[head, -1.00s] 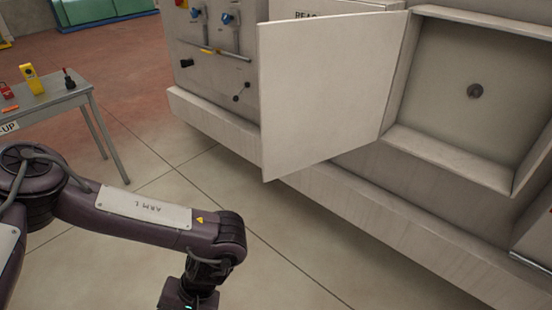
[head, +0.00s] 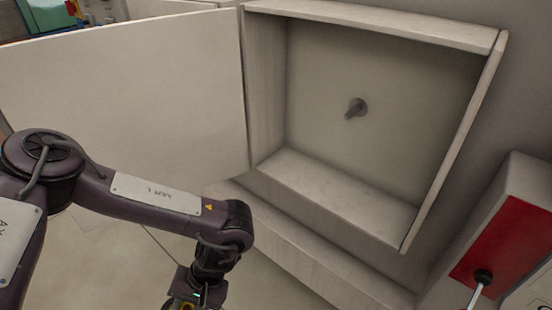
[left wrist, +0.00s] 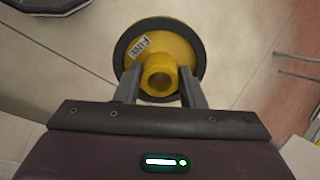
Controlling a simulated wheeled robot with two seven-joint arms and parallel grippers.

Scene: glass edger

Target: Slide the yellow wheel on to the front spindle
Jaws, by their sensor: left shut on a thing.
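In the left wrist view the yellow wheel (left wrist: 186,49) has a dark rim, a raised hollow hub and a white label that appears to read "FINE". My left gripper (left wrist: 160,86) is shut on its hub, one finger on each side. In the head view the gripper is low at the bottom edge, with only a bit of the wheel showing (head: 180,304). A grey spindle (head: 356,107) sticks out of the back wall of an open, box-shaped recess (head: 345,190). The wheel is well apart from it, lower and to the left. My right gripper is not in view.
The recess door (head: 125,95) stands swung open to the left. The recess has a raised lower ledge and a right side wall. A red-faced box (head: 505,240) with a black-knobbed lever (head: 483,276) juts out at the lower right. Tiled floor is clear below the door.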

